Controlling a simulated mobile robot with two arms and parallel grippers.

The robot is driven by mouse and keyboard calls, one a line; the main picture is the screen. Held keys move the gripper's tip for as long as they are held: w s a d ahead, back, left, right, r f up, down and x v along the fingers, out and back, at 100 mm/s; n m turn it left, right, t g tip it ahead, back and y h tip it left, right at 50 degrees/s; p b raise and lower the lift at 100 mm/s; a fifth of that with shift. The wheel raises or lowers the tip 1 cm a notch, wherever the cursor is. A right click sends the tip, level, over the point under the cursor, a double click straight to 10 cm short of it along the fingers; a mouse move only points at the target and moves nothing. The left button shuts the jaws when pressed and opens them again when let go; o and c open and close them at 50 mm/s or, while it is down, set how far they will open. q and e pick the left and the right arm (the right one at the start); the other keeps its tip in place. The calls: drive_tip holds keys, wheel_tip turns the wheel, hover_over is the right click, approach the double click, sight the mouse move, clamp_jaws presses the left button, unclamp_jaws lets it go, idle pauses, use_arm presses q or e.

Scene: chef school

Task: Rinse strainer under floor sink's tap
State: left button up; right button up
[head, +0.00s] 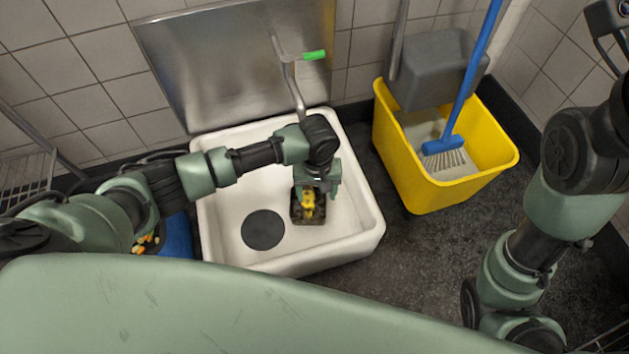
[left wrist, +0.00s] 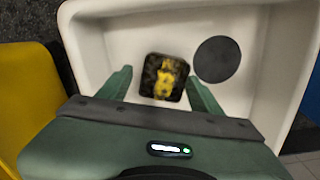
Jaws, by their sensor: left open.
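A small dark square piece with yellow bits in it, likely the strainer (head: 296,212), is in the white floor sink (head: 225,195), right of the round dark drain disc (head: 263,229). My left gripper (head: 318,187) points down over it from above. In the left wrist view the strainer (left wrist: 152,68) lies between the spread, open fingers of my left gripper (left wrist: 160,76); I cannot tell whether they touch it. The tap (head: 290,80) with its green handle (head: 314,55) is at the back of the sink.
A yellow mop bucket (head: 410,175) with a blue-handled brush (head: 443,146) stands right of the sink. A blue container (head: 177,238) with food scraps is at the sink's left, partly hidden by my left arm. A metal splash panel (head: 210,65) stands behind the sink.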

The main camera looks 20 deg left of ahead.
use_arm(q)
wheel_tip(320, 180, up, 12)
drive_tip(key=p, duration=0.7)
drive_tip(key=shift+d+f+p, duration=0.15)
drive_tip(key=shift+d+p, duration=0.1)
drive_tip(key=shift+p, duration=0.05)
